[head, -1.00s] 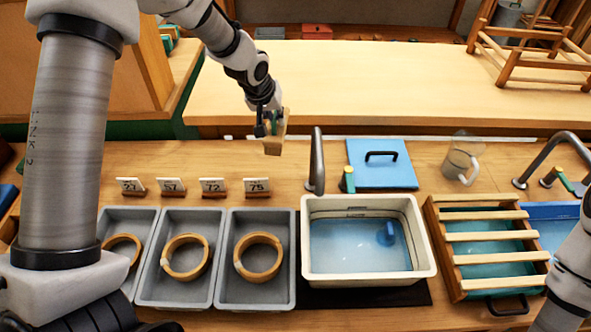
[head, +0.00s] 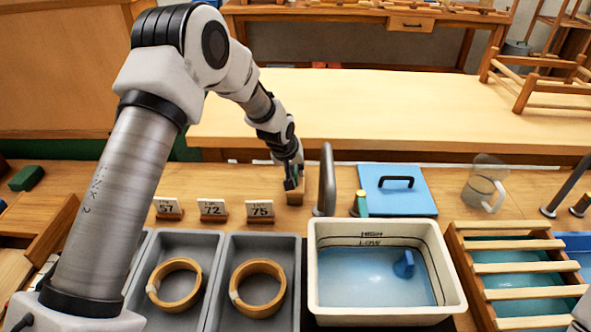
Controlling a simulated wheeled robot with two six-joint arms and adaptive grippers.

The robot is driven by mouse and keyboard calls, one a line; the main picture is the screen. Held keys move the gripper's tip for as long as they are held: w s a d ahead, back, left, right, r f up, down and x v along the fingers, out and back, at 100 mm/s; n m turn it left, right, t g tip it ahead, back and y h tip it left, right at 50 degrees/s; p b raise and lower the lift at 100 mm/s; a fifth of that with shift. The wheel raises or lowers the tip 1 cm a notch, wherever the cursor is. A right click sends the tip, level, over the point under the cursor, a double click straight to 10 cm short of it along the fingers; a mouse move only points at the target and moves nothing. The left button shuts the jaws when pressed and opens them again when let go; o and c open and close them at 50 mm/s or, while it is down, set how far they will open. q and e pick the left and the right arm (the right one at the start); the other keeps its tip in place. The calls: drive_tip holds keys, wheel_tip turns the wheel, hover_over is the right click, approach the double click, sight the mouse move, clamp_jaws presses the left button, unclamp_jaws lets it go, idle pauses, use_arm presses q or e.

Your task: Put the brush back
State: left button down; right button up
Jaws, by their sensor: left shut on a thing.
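My left gripper (head: 292,184) is at the back of the counter, shut on the brush (head: 295,198). The brush shows as a small tan, blocky piece below the fingers; the rest of it is hidden by the gripper. It is close to the wooden counter, between the card marked 75 (head: 260,210) and the grey tap (head: 326,180). I cannot tell whether it touches the counter. My right gripper is out of view.
A white basin of water (head: 316,270) holds a blue object (head: 404,264). Grey trays (head: 232,260) hold wooden rings. A blue lid (head: 408,203), a clear jug (head: 483,188) and a slatted rack (head: 510,268) stand to the right. Number cards line the counter behind the trays.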

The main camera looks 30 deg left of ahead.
use_arm(q)
drive_tip(key=shift+f, duration=0.1)
drive_tip(key=c, duration=1.2)
unclamp_jaws()
drive_tip(key=v, duration=1.2)
drive_tip(key=shift+w, duration=0.1)
